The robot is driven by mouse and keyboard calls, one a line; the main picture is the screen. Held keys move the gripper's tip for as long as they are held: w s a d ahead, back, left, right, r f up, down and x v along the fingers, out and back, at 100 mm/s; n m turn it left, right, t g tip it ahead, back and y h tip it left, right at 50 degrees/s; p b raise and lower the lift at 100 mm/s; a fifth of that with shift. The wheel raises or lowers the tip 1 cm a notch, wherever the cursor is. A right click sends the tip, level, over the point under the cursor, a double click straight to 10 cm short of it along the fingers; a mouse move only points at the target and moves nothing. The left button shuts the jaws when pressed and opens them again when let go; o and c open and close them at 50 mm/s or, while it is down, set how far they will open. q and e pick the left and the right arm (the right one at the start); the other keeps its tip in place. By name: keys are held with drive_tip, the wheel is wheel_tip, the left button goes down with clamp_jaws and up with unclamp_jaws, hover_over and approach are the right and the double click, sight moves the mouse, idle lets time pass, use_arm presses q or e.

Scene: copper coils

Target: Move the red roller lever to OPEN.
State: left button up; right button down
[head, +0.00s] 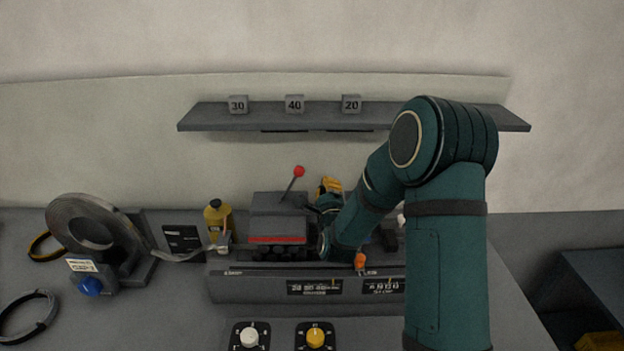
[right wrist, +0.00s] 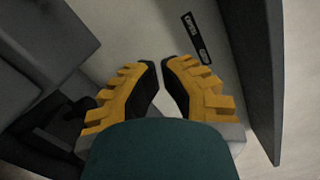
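The red roller lever (head: 299,171) has a red ball on a thin dark rod. It stands up from the grey roller housing (head: 278,213) with a red stripe, tilted to the right. My right gripper (head: 328,186), with yellow fingers, is behind my arm, just right of the lever and apart from the red ball in the head view. In the right wrist view, the fingertips of my right gripper (right wrist: 160,64) almost meet, with nothing seen between them. The lever cannot be made out in that view. My left gripper is not in view.
A shelf (head: 330,118) with blocks marked 30, 40 and 20 hangs above. A coil (head: 78,222) and a yellow bottle (head: 211,219) stand left of the housing. White (head: 249,337) and yellow (head: 316,337) knobs are in front. My right arm hides the machine's right part.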

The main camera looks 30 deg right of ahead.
sight(290, 185)
drive_tip(key=w+a, duration=0.1)
drive_tip(key=w+a+r+p, duration=0.1)
drive_tip(key=shift+w+a+r, duration=0.2)
drive_tip(key=shift+w+a, duration=0.05)
drive_tip(key=shift+a, duration=0.1)
drive_tip(key=shift+a+r, duration=0.1)
drive_tip(key=shift+w+a+r+n+b, duration=0.1)
drive_tip(key=shift+a+r+n+b, duration=0.1)
drive_tip(key=shift+n+b, duration=0.2)
